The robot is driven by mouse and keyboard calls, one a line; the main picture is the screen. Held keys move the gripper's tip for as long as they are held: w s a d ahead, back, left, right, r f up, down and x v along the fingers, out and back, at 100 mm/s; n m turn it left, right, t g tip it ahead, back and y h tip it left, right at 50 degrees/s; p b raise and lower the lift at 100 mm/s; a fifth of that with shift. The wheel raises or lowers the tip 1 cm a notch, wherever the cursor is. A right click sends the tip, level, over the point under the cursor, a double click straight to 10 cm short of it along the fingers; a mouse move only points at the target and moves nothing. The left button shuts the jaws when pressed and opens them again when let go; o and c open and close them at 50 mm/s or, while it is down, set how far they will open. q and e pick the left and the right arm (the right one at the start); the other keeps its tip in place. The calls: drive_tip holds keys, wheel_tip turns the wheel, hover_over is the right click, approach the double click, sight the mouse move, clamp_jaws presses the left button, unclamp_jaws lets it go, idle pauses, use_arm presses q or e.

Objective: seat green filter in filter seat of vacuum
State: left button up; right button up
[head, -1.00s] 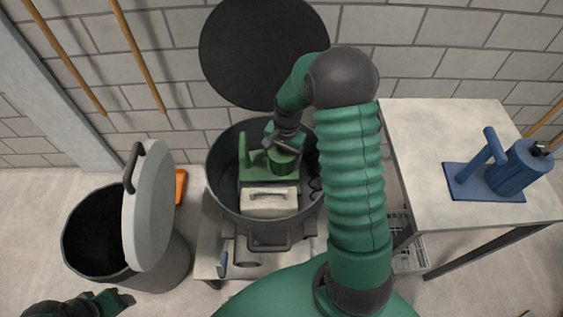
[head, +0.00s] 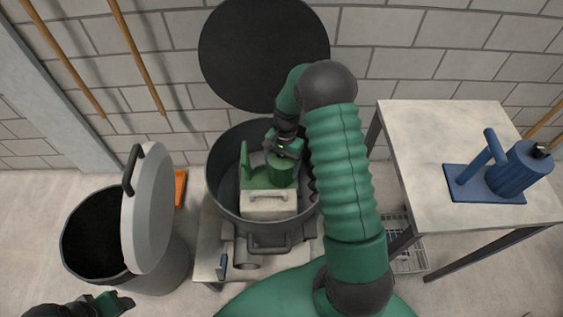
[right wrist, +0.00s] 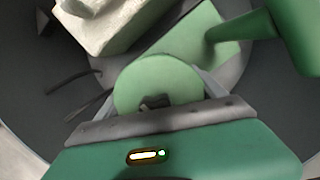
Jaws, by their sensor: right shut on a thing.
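The green filter (head: 258,178) has a flat plate, an upright post and a round cylinder. It is inside the open grey vacuum drum (head: 214,190), over or against a pale block with a handle (head: 268,206). My right gripper (head: 284,150) reaches down into the drum and is shut on the filter's cylinder; the cylinder top (right wrist: 150,82) shows at the jaws in the right wrist view. The seat under the filter is hidden, so I cannot tell whether the plate touches it. My left gripper (head: 112,303) is at the bottom left, away from the drum; its jaws are unclear.
A blue filter-like part (head: 515,172) stands on the table (head: 425,140) at right. A dark bin (head: 170,270) with a tilted grey lid (head: 150,215) stands left. The drum's round black lid (head: 262,50) is raised behind it. The drum wall surrounds my right gripper.

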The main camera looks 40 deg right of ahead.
idle(0.7)
drive_tip(key=shift+p, duration=0.35)
idle(0.4)
drive_tip(key=shift+p, duration=0.35)
idle(0.4)
drive_tip(key=shift+p, duration=0.3)
drive_tip(key=shift+f+b, duration=0.75)
drive_tip(key=shift+f, duration=0.65)
drive_tip(key=o, duration=2)
drive_tip(key=shift+s, duration=0.1)
